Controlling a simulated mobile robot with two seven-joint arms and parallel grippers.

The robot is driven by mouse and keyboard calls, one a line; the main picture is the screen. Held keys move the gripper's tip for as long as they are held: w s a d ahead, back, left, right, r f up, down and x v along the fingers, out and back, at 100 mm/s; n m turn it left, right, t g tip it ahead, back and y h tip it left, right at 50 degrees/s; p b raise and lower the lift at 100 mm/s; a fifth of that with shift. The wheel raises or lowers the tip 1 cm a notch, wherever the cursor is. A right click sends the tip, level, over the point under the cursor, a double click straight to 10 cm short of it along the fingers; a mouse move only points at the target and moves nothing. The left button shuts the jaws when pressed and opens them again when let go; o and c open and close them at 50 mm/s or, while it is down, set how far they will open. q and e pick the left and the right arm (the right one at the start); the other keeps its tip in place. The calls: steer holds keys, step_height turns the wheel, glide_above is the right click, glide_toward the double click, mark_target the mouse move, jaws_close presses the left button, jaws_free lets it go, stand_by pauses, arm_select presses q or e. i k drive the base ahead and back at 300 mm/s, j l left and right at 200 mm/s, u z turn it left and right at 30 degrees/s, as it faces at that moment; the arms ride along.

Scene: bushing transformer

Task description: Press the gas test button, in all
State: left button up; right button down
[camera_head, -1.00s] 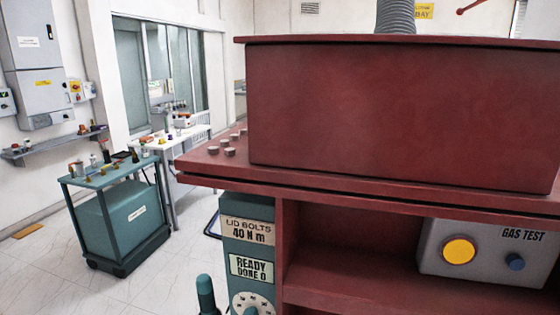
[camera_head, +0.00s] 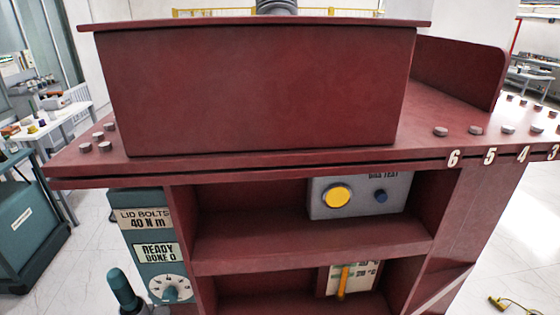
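The grey gas test box (camera_head: 357,201) sits in the upper shelf bay of the dark red transformer (camera_head: 250,100). The "GAS TEST" lettering above the knob is partly cut off by the shelf's top edge. Neither of my grippers shows in the head view.
A teal torque unit (camera_head: 150,240) marked "LID BOLTS 40 N m" and "READY DONE 0" stands left of the shelves. Grey bolts (camera_head: 475,130) line the top ledge above numbers. A teal cart (camera_head: 25,225) stands far left; floor at right is mostly clear.

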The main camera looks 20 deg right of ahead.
mark_target(380, 196)
steer(key=z, duration=1.25)
